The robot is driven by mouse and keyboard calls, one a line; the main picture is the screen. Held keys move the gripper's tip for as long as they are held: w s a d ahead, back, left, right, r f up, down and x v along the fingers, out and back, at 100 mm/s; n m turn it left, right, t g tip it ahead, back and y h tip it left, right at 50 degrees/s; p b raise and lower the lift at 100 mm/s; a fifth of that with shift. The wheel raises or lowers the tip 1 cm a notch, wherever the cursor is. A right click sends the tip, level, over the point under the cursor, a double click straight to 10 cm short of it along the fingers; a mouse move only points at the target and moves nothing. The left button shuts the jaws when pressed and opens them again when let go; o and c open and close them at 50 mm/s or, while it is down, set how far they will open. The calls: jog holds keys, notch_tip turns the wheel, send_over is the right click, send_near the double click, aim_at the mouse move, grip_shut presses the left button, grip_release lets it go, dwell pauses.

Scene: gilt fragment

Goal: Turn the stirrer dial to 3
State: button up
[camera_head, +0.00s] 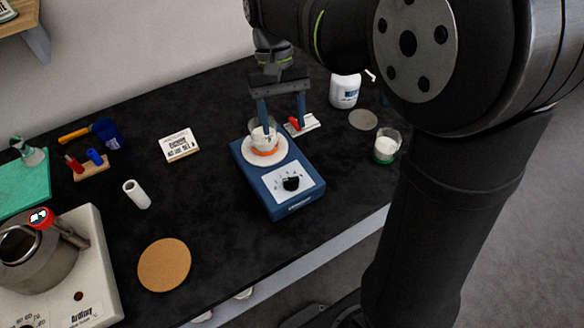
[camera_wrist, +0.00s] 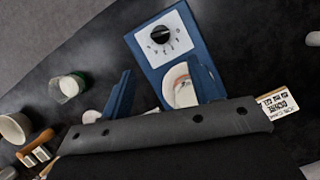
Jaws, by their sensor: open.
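The blue stirrer (camera_head: 279,176) stands on the black bench with its front panel facing the camera. Its black dial (camera_head: 291,184) sits on a white scale panel; the dial (camera_wrist: 160,35) also shows in the wrist view. The scale digits are too small to read, so I cannot tell the setting. A small beaker with orange at its base (camera_head: 264,139) stands on the stirrer's round white plate (camera_head: 250,157). My gripper (camera_head: 284,122) is open, with its blue fingers pointing down above and behind the beaker and dial. It holds nothing. In the wrist view my gripper (camera_wrist: 162,92) has its fingers spread apart.
A beaker with white and green contents (camera_head: 386,146) stands right of the stirrer, near a grey disc (camera_head: 363,120) and a white bottle (camera_head: 345,91). A label block (camera_head: 179,145) and a white cylinder (camera_head: 137,194) lie left. A cork disc (camera_head: 164,265) lies in front.

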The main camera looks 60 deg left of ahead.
aim_at(291, 178)
jog(key=x, duration=1.3)
jog(key=shift+f, duration=0.1)
jog(key=c, duration=1)
